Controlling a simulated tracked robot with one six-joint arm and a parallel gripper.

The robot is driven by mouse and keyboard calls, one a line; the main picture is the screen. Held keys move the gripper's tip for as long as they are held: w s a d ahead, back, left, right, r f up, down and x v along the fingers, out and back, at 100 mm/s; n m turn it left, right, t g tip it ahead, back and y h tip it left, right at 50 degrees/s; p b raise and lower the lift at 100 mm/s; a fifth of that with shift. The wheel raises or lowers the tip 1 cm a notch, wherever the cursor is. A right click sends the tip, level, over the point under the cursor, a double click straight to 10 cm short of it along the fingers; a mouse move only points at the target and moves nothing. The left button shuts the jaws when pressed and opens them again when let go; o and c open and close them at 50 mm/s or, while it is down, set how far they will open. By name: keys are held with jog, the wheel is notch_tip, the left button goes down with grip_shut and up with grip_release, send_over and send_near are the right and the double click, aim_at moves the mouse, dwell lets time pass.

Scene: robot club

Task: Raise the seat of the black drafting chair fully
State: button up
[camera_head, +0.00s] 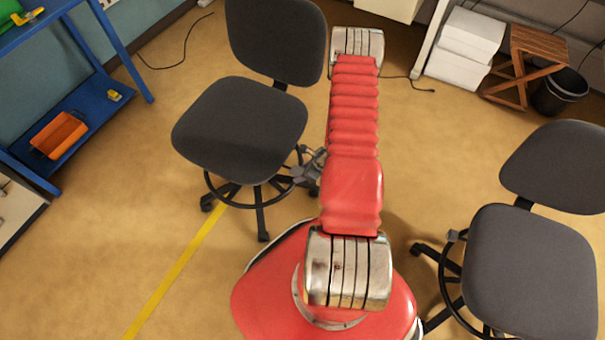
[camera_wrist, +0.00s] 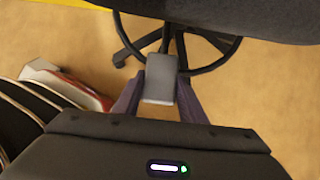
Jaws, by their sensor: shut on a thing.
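A dark drafting chair (camera_head: 240,125) with a separate backrest (camera_head: 275,40) stands left of my red arm in the head view. It has a foot ring and a star base on castors. My gripper (camera_head: 308,168) is at the right side of this chair, below the seat's edge. In the wrist view my gripper (camera_wrist: 160,88) is shut on a grey paddle-like lever (camera_wrist: 160,72), with a finger on either side. The seat's dark underside and edge (camera_wrist: 250,15) fill the top of that view, with the foot ring (camera_wrist: 228,55) below it. The lever's inner end is hidden.
A similar dark chair (camera_head: 530,270) stands at the right. A blue shelf (camera_head: 75,120) with an orange bin (camera_head: 58,135) is at the left. White boxes (camera_head: 465,45), a wooden stool (camera_head: 525,60) and a black bin (camera_head: 560,92) are at the back right.

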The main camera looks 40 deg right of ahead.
jog(key=shift+r, duration=3.4)
jog(key=o, duration=0.8)
